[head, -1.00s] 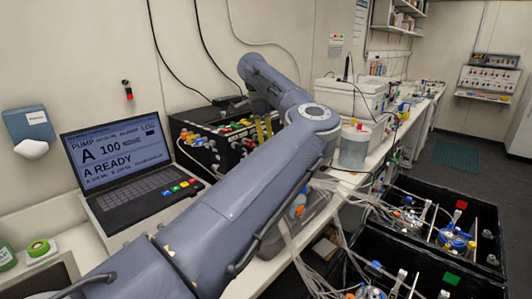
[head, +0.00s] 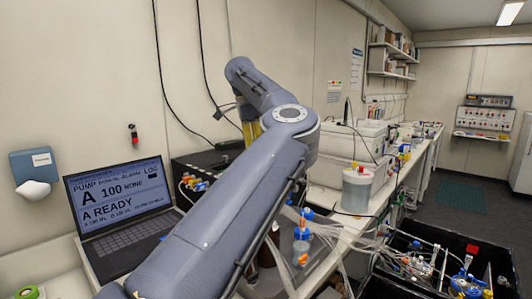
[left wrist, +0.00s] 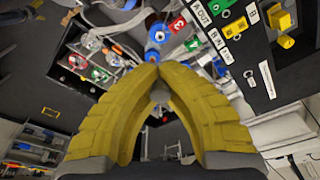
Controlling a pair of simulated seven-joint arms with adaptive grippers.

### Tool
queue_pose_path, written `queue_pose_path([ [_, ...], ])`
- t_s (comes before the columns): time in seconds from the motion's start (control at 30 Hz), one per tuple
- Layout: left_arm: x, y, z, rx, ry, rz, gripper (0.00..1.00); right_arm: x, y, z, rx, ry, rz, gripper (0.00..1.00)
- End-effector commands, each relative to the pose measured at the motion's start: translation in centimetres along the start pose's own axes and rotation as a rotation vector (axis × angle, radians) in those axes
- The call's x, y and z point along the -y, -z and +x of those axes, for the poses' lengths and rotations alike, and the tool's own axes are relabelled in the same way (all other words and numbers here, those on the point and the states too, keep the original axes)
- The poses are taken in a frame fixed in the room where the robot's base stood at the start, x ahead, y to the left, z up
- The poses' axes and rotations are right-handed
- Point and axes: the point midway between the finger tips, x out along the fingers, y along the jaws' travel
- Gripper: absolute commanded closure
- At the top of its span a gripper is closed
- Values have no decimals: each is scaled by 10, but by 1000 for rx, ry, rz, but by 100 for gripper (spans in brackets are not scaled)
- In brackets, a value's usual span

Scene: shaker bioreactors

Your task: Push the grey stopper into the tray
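I cannot pick out the grey stopper in either view. A black tray (head: 405,238) with bottles and tubing stands at the lower right of the head view; I cannot tell if it is the task's tray. My left gripper (head: 251,132) shows as yellow fingers by the black box on the bench, partly behind my arm. In the left wrist view its fingertips (left wrist: 158,69) meet, with nothing clearly held between them. A blue-capped part (left wrist: 153,56) shows just beyond the tips. My right gripper is not in view.
A laptop (head: 118,206) stands on the left of the bench, beside the black box (head: 205,162). A lidded clear container (head: 356,188) and tubing are right of my arm. A black box with yellow knobs (left wrist: 286,41) is upper right in the wrist view.

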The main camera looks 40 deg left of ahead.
Motion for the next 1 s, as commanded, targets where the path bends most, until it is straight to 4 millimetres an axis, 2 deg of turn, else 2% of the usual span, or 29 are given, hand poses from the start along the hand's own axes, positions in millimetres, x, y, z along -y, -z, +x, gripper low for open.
queue_pose_path([
  [0.1,-5,-40,-2,-1,19,-132,100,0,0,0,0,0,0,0],
  [0.27,-21,-92,-6,-1,47,-311,100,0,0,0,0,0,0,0],
  [0.47,-55,-151,-9,-2,81,-536,100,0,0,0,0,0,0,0],
  [0.6,-86,-187,-9,-1,106,-694,100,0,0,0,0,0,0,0],
  [0.8,-141,-228,-5,0,140,-919,100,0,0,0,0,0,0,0],
  [1.0,-191,-251,3,0,168,-1101,100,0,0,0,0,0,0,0],
])
